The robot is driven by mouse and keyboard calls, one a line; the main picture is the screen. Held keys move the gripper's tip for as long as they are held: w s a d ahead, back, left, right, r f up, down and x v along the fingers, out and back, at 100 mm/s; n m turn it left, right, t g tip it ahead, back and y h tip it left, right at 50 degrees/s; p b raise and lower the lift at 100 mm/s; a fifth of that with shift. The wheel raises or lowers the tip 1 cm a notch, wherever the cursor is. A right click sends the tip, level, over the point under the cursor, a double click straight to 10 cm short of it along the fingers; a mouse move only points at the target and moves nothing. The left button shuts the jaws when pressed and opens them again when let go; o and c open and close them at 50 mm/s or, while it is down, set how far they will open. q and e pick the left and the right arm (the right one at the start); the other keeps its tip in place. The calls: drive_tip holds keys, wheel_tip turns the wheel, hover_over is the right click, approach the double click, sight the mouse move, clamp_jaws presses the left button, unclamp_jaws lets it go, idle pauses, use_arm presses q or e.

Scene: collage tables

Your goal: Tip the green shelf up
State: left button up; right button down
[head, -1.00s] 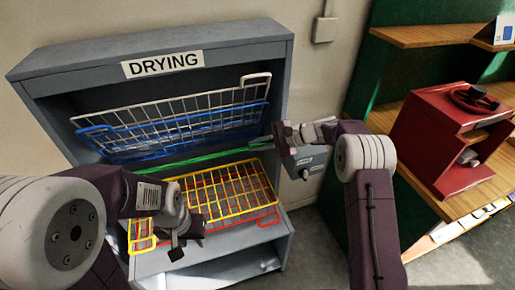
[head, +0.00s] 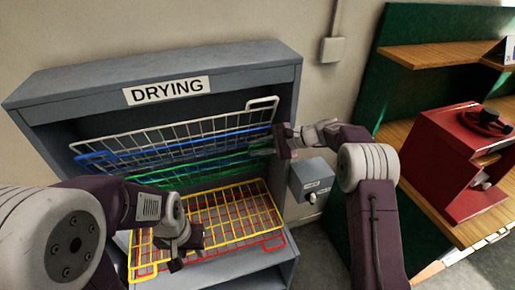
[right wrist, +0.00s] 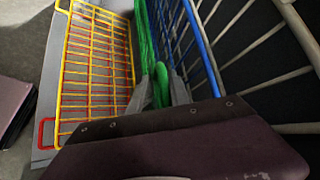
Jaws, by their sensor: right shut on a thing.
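The green wire shelf (head: 205,166) is in the grey drying rack, tilted up and close beneath the blue shelf. In the right wrist view the green shelf (right wrist: 146,40) shows nearly edge-on, beside the blue one. My right gripper (head: 276,146) is at its right end. In the right wrist view its fingers (right wrist: 160,90) are shut on the green shelf's handle. My left gripper (head: 188,248) is low at the left, over the yellow shelf's left part; its fingertips are too small to tell open from shut.
Blue (head: 100,158) and white (head: 180,131) shelves are tilted up above the green one. The yellow shelf (head: 235,212) lies flat below, with a red one (head: 272,246) under it. A grey box (head: 313,186) stands right of the rack; a red press (head: 455,165) sits on a wooden shelf.

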drive_tip(key=c, duration=1.5)
unclamp_jaws()
drive_tip(key=shift+w+a, duration=0.1)
drive_tip(key=shift+w, duration=0.05)
drive_tip(key=b+v, duration=0.1)
drive_tip(key=v, duration=0.8)
